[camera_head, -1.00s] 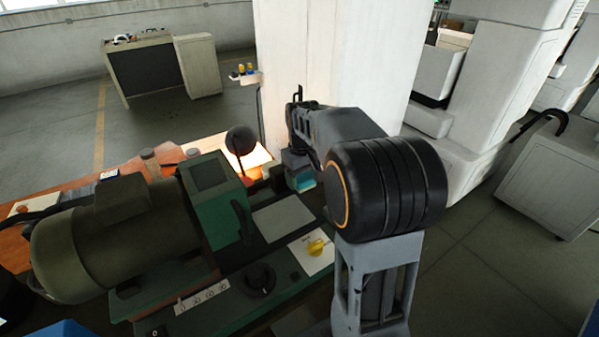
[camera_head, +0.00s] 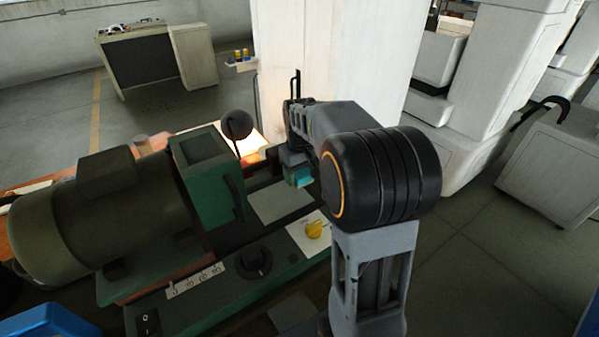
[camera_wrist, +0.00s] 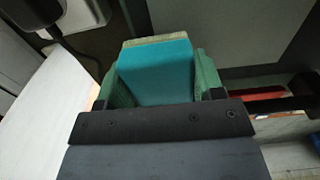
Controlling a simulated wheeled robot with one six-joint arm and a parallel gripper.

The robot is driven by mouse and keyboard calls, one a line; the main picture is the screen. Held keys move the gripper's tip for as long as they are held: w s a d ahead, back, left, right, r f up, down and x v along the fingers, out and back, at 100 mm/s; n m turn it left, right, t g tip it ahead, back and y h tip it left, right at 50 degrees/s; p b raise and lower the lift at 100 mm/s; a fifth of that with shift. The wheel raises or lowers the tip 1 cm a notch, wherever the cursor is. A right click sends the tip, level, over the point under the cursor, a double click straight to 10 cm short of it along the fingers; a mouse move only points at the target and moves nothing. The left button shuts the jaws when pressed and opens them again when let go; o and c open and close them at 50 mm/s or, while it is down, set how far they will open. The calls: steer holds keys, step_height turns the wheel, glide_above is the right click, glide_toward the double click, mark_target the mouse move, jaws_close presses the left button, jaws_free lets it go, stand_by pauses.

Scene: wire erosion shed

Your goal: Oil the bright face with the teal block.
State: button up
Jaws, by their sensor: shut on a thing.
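The teal block (camera_head: 299,176) is held in my gripper (camera_head: 297,170), low over the machine bench. In the wrist view the teal block (camera_wrist: 157,72) sits between the two green fingers of my gripper (camera_wrist: 156,78), which are shut on it. A pale yellowish strip shows along its far end. A flat light-grey plate (camera_head: 280,202), possibly the bright face, lies on the machine just in front of and left of the block in the head view. A grey surface (camera_wrist: 235,30), perhaps the same plate, shows beyond the block. I cannot tell whether the block touches it.
The green machine housing (camera_head: 208,175) with its motor (camera_head: 105,205) stands left of the plate. A black ball knob (camera_head: 237,124) rises behind it. A white column (camera_head: 325,60) stands behind my arm.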

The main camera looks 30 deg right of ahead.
mark_target(260, 210)
steer(key=shift+f+b, duration=0.7)
steer(key=shift+f, duration=0.35)
stand_by(0.5)
steer(key=shift+a, duration=0.1)
steer(key=shift+s+a+r, duration=0.15)
steer(key=shift+a, duration=1.35)
steer(key=shift+s+a+f, duration=0.1)
steer(key=shift+s+a, duration=0.15)
steer(key=shift+a, duration=1.45)
steer(key=shift+s+a+f, duration=0.1)
steer(key=shift+s+a, duration=0.1)
steer(key=shift+a, duration=1.45)
steer(key=shift+s+a, duration=0.25)
steer(key=shift+a, duration=1.65)
steer(key=shift+s, duration=0.25)
steer(key=shift+s+d+r, duration=0.1)
steer(key=shift+s+d, duration=0.1)
steer(key=shift+s, duration=0.3)
